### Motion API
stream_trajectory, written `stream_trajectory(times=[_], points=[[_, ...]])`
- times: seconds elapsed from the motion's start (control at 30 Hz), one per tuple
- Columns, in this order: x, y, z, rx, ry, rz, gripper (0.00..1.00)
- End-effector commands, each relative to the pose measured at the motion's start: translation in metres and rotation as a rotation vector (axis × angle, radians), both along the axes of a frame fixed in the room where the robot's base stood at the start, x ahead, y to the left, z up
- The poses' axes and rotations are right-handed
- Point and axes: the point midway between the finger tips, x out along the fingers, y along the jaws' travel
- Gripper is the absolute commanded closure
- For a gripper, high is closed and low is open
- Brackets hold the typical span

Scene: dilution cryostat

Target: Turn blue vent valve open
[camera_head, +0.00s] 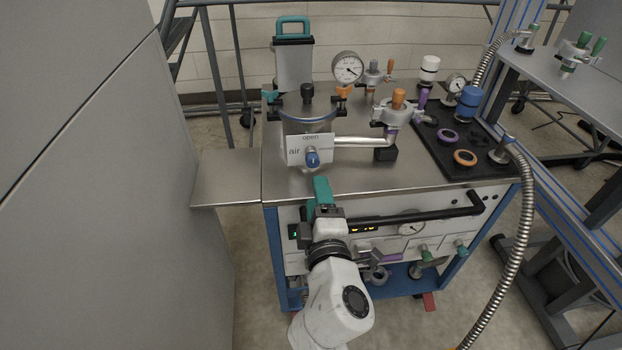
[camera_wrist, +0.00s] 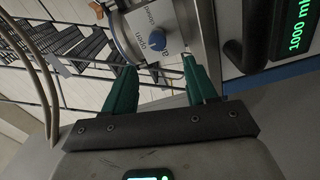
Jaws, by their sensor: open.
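The blue vent valve knob (camera_head: 312,158) sits on the front of a label plate (camera_head: 296,150) marked "open" and "air", on a round metal vessel (camera_head: 306,116) on the bench top.
A black handle bar (camera_head: 430,214) runs along the cart front, right of my gripper. A metal pipe (camera_head: 362,141) leaves the vessel to the right. A black mat (camera_head: 440,165) with rings and fittings lies at right. The bench top (camera_head: 330,180) in front of the vessel is clear.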

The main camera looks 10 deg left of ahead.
Motion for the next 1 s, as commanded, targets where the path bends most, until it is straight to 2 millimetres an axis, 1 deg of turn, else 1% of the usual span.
stream_trajectory(times=[0.03,0.1,0.23,1.0], points=[[-0.007,-0.001,-0.001,0.0,0.002,0.001,0.43],[-0.013,-0.003,0.0,0.0,0.001,0.001,0.43],[-0.02,-0.005,0.0,-0.001,-0.001,0.002,0.43],[-0.021,-0.005,0.0,-0.001,-0.001,0.002,0.43]])
